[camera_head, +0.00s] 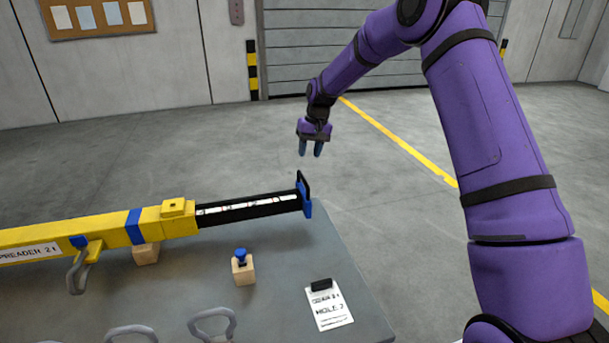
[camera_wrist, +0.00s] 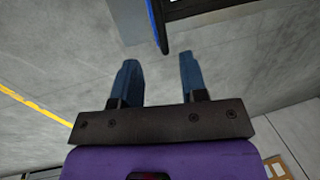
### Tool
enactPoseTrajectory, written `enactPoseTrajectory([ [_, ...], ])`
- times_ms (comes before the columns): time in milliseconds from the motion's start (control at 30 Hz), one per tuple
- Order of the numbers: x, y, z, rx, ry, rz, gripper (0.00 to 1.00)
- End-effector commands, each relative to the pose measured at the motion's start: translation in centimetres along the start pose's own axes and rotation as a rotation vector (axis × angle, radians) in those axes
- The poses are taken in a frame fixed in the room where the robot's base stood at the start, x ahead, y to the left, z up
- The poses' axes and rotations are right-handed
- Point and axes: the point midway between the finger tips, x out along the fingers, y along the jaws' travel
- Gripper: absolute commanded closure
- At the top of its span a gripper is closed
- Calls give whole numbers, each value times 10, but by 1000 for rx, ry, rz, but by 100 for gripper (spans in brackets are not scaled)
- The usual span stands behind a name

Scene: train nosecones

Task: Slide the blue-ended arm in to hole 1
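The black sliding arm (camera_head: 248,208) sticks out of the right end of the yellow spreader beam (camera_head: 110,232). White strips with small red marks run along it. Its end has a blue plate (camera_head: 307,197) and a black handle (camera_head: 303,184). The blue plate also shows edge-on at the top of the wrist view (camera_wrist: 157,25). My gripper (camera_head: 311,153) hangs in the air above and beyond the blue end, apart from it. In the wrist view its two blue fingers (camera_wrist: 158,70) are spread with nothing between them. The hole numbers on the arm cannot be read.
A blue-topped pin (camera_head: 241,254) stands in a wooden block (camera_head: 243,271) on the grey table (camera_head: 190,290). A card with a black clip (camera_head: 329,308) lies near the table's right edge. Grey shackles (camera_head: 212,322) lie in front. Floor beyond the table is clear.

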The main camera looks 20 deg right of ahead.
Motion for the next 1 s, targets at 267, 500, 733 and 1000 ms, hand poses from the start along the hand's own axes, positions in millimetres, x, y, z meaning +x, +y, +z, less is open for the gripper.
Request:
enactPoseTrajectory([
  [267, 51, 0, 1, 0, -4, 0, 60],
  [500, 80, 0, 1, 0, -1, 0, 60],
  [733, 88, 0, 1, 0, 0, 0, 60],
  [1000, 88, 0, 1, 0, 0, 0, 76],
])
